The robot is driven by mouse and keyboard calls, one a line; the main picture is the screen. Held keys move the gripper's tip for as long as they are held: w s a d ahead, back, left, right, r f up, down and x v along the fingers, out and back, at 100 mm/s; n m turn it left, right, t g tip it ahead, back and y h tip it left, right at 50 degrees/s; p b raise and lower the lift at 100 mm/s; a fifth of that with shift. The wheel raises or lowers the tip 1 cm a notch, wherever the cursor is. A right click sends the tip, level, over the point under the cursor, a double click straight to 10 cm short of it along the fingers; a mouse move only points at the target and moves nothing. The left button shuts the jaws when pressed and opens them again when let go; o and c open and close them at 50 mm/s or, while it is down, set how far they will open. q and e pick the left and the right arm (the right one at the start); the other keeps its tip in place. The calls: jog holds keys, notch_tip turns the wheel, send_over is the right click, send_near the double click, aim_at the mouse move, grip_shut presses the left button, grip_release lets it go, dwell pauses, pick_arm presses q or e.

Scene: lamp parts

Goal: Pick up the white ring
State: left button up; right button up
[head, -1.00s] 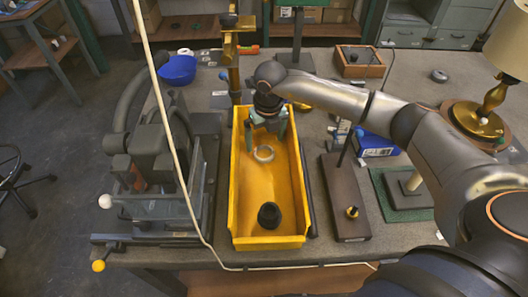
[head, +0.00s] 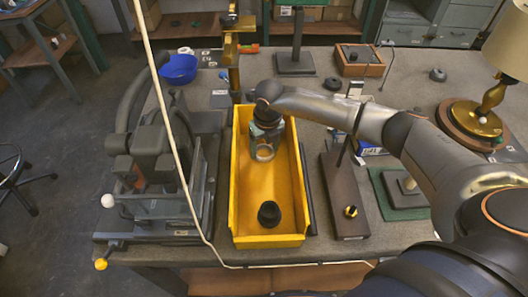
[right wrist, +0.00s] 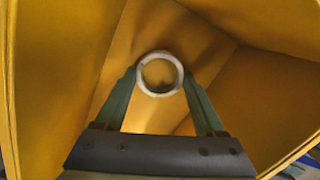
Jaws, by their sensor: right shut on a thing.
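The white ring (head: 264,152) is at the far half of the yellow bin (head: 236,205). In the right wrist view the white ring (right wrist: 160,55) sits between the tips of my two green fingers, with the yellow bin wall (right wrist: 60,60) behind it. My right gripper (head: 264,148) reaches down into the bin and is shut on the ring; its fingertips (right wrist: 160,78) touch the ring's sides. How far the ring is above the bin floor I cannot tell. My left gripper is not in view.
A black round part (head: 269,213) lies in the near end of the bin. A dark clamp machine (head: 160,150) stands to the left, and a dark stand base (head: 345,195) is to the right. A brass lamp (head: 486,110) stands at the far right. A white cord hangs across the bin's left.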

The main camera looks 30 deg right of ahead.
jog(key=c, duration=0.5)
jog(key=shift+c, duration=0.2)
